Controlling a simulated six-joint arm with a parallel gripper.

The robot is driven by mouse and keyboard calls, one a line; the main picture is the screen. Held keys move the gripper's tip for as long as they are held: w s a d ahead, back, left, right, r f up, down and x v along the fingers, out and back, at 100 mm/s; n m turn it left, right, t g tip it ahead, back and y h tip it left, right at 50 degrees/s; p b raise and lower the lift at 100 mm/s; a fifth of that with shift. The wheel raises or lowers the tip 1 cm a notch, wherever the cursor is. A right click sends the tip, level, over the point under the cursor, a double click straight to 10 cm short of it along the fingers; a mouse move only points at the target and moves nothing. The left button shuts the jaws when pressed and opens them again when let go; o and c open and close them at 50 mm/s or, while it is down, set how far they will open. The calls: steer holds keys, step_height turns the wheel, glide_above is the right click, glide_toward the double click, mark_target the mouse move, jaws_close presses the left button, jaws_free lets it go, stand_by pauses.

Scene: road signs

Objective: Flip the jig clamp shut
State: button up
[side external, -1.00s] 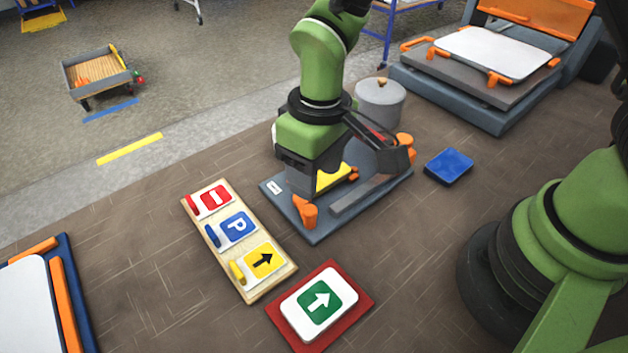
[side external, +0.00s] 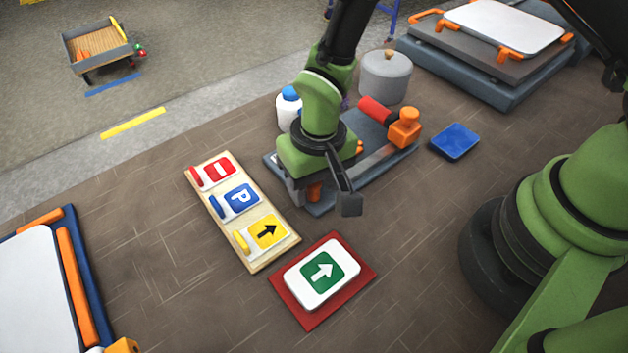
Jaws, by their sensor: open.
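The jig (side external: 322,205) is a blue-grey plate on the table with a grey bar along its front side. A red cylindrical handle (side external: 376,110) and an orange block (side external: 405,129) are at its far right end. The handle lies slanted; I cannot tell whether the clamp is open or shut. My gripper (side external: 321,200) is open over the near left end of the jig, away from the red handle. An orange stop (side external: 314,192) shows between its fingers; I cannot tell whether they touch it. My gripper hides much of the jig's middle and left.
A board with three signs (side external: 258,257) lies left of the jig. A green arrow sign (side external: 322,279) rests on a red mat (side external: 357,283) in front. A white bottle (side external: 289,110) and grey pot (side external: 386,75) stand behind.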

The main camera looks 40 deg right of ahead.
steer(key=shift+f, duration=0.15)
steer(key=c, duration=0.9)
steer(key=shift+s+d+n, duration=0.1)
steer(key=shift+d+n, duration=0.35)
steer(key=shift+n, duration=0.75)
steer(key=o, duration=0.9)
step_height(320, 180, up, 8)
steer(key=shift+d, duration=0.25)
